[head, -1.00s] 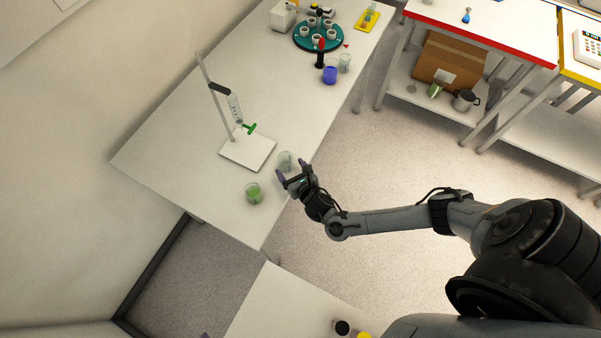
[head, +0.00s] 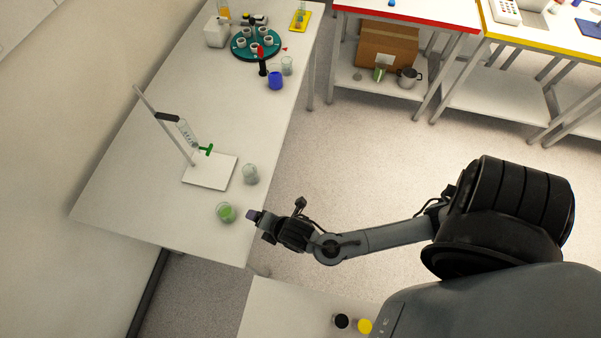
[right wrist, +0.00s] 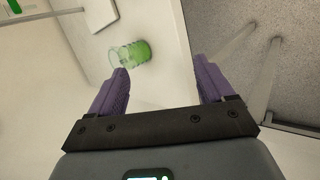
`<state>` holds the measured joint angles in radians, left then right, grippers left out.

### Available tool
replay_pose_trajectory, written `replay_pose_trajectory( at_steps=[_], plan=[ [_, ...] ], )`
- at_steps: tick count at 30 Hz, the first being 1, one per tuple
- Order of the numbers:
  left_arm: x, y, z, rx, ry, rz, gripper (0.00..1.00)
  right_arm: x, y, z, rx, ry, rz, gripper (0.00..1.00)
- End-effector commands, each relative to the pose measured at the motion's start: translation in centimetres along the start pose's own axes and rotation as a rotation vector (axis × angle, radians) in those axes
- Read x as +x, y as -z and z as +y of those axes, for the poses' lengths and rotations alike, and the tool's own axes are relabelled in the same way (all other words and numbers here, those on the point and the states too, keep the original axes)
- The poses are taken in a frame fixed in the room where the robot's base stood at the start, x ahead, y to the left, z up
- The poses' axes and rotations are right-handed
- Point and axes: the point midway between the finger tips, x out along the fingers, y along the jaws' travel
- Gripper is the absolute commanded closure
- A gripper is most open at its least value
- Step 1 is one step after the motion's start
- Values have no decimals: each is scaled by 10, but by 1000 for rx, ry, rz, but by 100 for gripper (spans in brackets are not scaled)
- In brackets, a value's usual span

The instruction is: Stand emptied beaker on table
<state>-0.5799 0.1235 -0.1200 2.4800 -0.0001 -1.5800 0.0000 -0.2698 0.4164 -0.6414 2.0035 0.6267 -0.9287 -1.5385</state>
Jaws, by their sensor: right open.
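A clear, empty-looking beaker (head: 250,174) stands upright on the white table (head: 120,205), beside the white base plate of the burette stand (head: 210,171). A beaker with green liquid (head: 226,213) stands upright nearer the table's front end; it also shows in the right wrist view (right wrist: 130,54). My right gripper (head: 254,216) is at the table's right edge, just right of the green beaker and apart from it. In the right wrist view its purple fingers (right wrist: 163,80) are spread with nothing between them. My left gripper is not in view.
A burette (head: 187,132) with a green tap hangs on the stand. A blue beaker (head: 275,79), another clear beaker (head: 287,65) and a teal round rack (head: 256,43) stand at the table's far end. The table's left part is clear.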

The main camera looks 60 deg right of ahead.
Motion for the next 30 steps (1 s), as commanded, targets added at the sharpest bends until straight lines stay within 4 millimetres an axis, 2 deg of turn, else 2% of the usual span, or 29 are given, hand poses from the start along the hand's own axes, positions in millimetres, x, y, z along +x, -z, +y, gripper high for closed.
replay_pose_trajectory(
  at_steps=[3, 6, 9, 13, 18, 21, 30],
  plan=[
    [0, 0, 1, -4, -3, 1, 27, -31, 9, 2, 405, 112, 62, 19],
    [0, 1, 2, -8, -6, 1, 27, -58, 6, 1, 713, 209, 61, 19],
    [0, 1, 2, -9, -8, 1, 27, -83, -4, -3, 975, 288, 19, 19],
    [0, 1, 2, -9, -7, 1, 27, -110, -19, -11, 1236, 355, -67, 19],
    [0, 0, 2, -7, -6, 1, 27, -133, -34, -20, 1438, 392, -165, 19],
    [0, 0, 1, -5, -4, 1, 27, -140, -39, -23, 1493, 398, -197, 19],
    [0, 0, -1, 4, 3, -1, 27, -142, -40, -24, 1515, 401, -209, 19]
  ],
)
